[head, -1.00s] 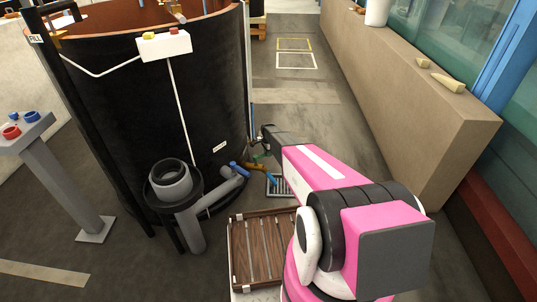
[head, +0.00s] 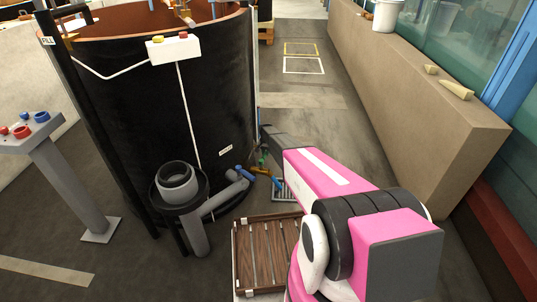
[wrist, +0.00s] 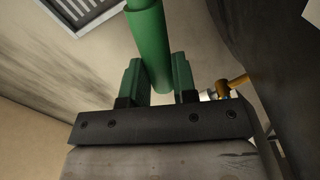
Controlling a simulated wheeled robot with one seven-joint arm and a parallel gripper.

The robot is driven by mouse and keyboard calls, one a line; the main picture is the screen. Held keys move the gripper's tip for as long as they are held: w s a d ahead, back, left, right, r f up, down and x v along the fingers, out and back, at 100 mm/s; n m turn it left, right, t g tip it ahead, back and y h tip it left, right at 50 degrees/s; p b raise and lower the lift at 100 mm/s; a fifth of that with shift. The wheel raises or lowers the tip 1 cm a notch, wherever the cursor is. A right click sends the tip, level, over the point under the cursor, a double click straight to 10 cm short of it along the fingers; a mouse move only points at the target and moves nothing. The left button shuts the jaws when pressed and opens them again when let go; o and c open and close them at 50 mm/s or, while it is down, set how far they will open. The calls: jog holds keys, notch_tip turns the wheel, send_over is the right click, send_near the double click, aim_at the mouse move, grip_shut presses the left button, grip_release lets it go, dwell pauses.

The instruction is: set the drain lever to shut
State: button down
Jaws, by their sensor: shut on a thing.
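A green round bar, which looks like the drain lever's handle (wrist: 146,25), runs down between my gripper's (wrist: 158,78) two fingers in the wrist view. The fingers are shut on it, one on each side. In the head view, a small green piece (head: 262,159) shows low beside the black tank, by the brass and blue pipe fittings (head: 261,171). My dark wrist is just above it and hides most of the gripper. The lever's pivot and its marked positions cannot be made out.
The black tank (head: 165,100) stands close on the left. A floor grate (head: 283,191) lies by the fittings, and a slatted wooden crate (head: 264,250) is nearer. A grey upright pipe (head: 195,230) stands at the tank's foot. The floor beyond, beside the beige wall (head: 410,110), is clear.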

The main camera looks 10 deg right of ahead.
jog(key=shift+w+a+n, duration=0.25)
jog(key=shift+a+n, duration=0.2)
jog(key=shift+n, duration=0.15)
jog(key=c, duration=0.9)
grip_release()
jog(key=shift+a, duration=0.1)
jog(key=shift+r, duration=0.15)
notch_tip(320, 180, up, 11)
jog(key=shift+a+f, duration=0.1)
jog(key=shift+f, duration=0.1)
jog(key=s+d+r+n, duration=0.1)
jog(key=s+r, duration=0.6)
jog(key=s, duration=0.9)
jog(key=s+d+r+n, duration=0.1)
jog(key=s+r, duration=0.7)
jog(key=s, duration=0.8)
jog(key=s+d+r+n, duration=0.2)
jog(key=s+r, duration=0.6)
jog(key=s, duration=0.8)
jog(key=shift+s+d, duration=0.25)
jog(key=shift+d, duration=0.2)
